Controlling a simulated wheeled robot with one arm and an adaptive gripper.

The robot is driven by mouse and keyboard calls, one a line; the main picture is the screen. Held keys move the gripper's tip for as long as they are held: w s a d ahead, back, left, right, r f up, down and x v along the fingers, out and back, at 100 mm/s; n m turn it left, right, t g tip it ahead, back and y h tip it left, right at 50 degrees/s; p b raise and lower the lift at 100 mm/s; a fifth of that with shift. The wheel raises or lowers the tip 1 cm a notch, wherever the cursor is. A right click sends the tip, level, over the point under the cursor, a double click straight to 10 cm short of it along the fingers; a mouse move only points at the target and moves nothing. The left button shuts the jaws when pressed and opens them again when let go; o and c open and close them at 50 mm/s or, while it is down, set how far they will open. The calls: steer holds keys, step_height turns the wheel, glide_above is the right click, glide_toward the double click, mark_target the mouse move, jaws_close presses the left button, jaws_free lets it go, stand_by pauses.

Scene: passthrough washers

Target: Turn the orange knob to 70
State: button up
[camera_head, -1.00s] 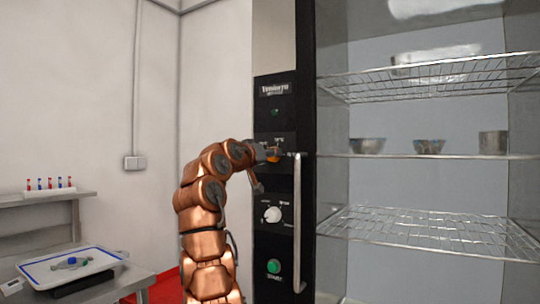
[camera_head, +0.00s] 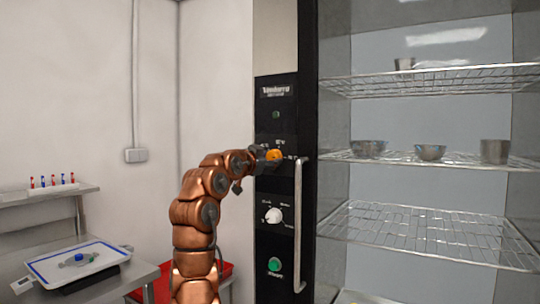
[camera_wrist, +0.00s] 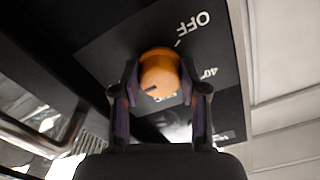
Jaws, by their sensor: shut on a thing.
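The orange knob (camera_head: 273,155) is on the black control panel (camera_head: 276,182) of the washer. It also shows in the wrist view (camera_wrist: 160,72), with a dark pointer mark on its lower left face. White print on the dial plate reads OFF at upper right and 40 at the right; the lower print is partly hidden. My gripper (camera_head: 266,157) is at the knob, and in the wrist view (camera_wrist: 160,84) its two fingers sit on either side of it, touching it. I cannot read the exact setting of the pointer.
A vertical door handle (camera_head: 298,225) stands close right of the knob. Below are a white knob (camera_head: 273,215) and a green START button (camera_head: 274,265). Wire shelves (camera_head: 430,235) with metal bowls are at the right. A side table with a tray (camera_head: 50,270) is at the left.

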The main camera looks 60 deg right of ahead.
steer(key=shift+r+m, duration=0.1)
steer(key=shift+m, duration=0.4)
steer(key=o, duration=1.1)
steer(key=shift+a, duration=0.15)
steer(key=shift+s+a, duration=0.15)
steer(key=shift+a, duration=2.75)
steer(key=shift+s+a, duration=0.1)
steer(key=shift+a, duration=2.8)
